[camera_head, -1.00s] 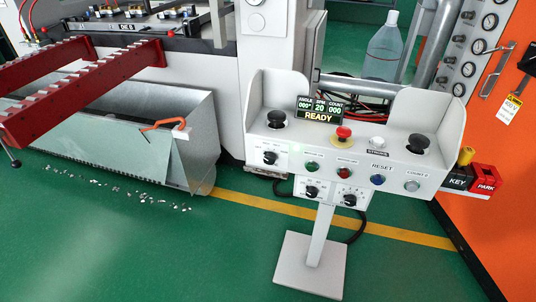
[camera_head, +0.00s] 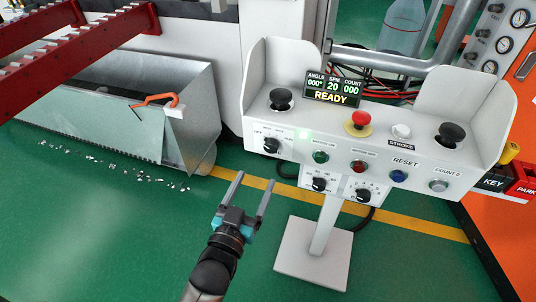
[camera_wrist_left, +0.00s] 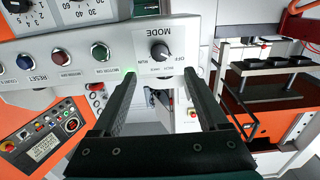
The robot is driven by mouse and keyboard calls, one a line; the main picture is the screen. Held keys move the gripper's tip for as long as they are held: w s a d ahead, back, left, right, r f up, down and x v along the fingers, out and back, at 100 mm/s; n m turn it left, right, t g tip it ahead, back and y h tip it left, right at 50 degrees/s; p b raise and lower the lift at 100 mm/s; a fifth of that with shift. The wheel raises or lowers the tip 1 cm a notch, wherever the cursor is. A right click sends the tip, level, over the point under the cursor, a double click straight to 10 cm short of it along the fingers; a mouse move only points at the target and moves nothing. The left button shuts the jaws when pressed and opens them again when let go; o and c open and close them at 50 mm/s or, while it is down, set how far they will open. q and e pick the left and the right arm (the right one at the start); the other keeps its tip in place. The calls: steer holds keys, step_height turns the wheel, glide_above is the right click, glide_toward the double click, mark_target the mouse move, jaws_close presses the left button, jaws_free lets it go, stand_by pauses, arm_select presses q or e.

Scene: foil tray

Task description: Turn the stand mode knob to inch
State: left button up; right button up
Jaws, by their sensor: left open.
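The stand (camera_head: 322,235) is a white control box on a post. The mode knob (camera_head: 271,145) is a black rotary knob on a white plate at the left end of its front panel. In the left wrist view the knob (camera_wrist_left: 160,52) shows under the upside-down word MODE; I cannot clearly tell which mark it points to. My left gripper (camera_head: 253,186) is open and empty, below and a little left of the knob, apart from it. In the wrist view its fingers (camera_wrist_left: 160,85) spread to either side, with the knob beyond their tips. My right gripper is not in view.
Two lower knobs (camera_head: 319,184) (camera_head: 362,196), a green button (camera_head: 320,157) and a red mushroom button (camera_head: 358,121) are close by. A metal bin (camera_head: 195,105) with an orange-handled hook stands left. Green floor is clear in front.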

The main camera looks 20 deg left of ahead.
mark_target(270, 149)
arm_select(q)
steer(key=w+b, duration=0.2)
steer(key=w, duration=0.6)
steer(key=shift+w+d, duration=0.15)
steer(key=shift+w, duration=0.1)
steer(key=shift+w+b, duration=0.45)
steer(key=shift+w, duration=0.45)
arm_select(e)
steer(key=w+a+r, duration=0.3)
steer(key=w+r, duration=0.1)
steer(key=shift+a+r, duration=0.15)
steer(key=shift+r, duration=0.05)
arm_select(q)
jaws_close()
